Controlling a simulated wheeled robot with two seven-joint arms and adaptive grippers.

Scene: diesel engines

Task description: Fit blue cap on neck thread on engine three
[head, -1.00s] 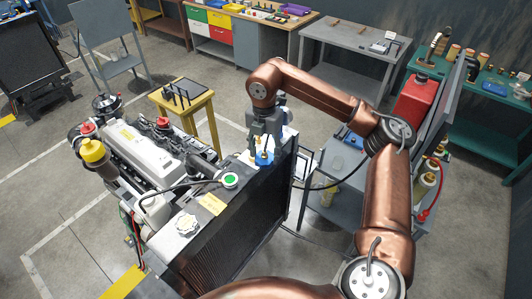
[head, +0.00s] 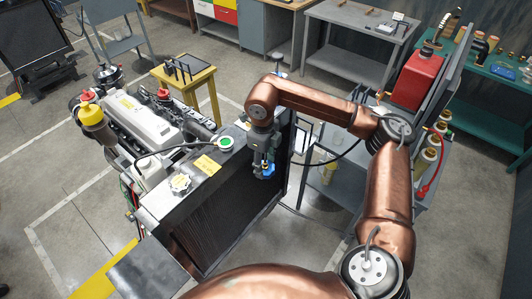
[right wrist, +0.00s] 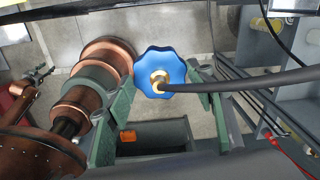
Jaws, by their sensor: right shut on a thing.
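The blue cap (head: 267,170) is held in my right gripper (head: 264,159), in front of the upper right part of the radiator (head: 217,213). In the right wrist view the cap (right wrist: 160,72) has a scalloped rim and a brass centre. It sits between the fingertips of my right gripper (right wrist: 165,105). A dark hose (right wrist: 245,81) runs from the brass centre to the right. The engine (head: 143,122) stands behind the radiator. A green cap (head: 226,143) and a cream cap (head: 181,184) sit on the radiator top. I cannot make out the neck thread. My left gripper is not in view.
A grey cart (head: 337,183) with a red can (head: 416,80) and several bottles stands to the right. A yellow stand (head: 204,82) is behind the engine. Open floor lies in front of the radiator. A grey table (head: 358,40) stands at the back.

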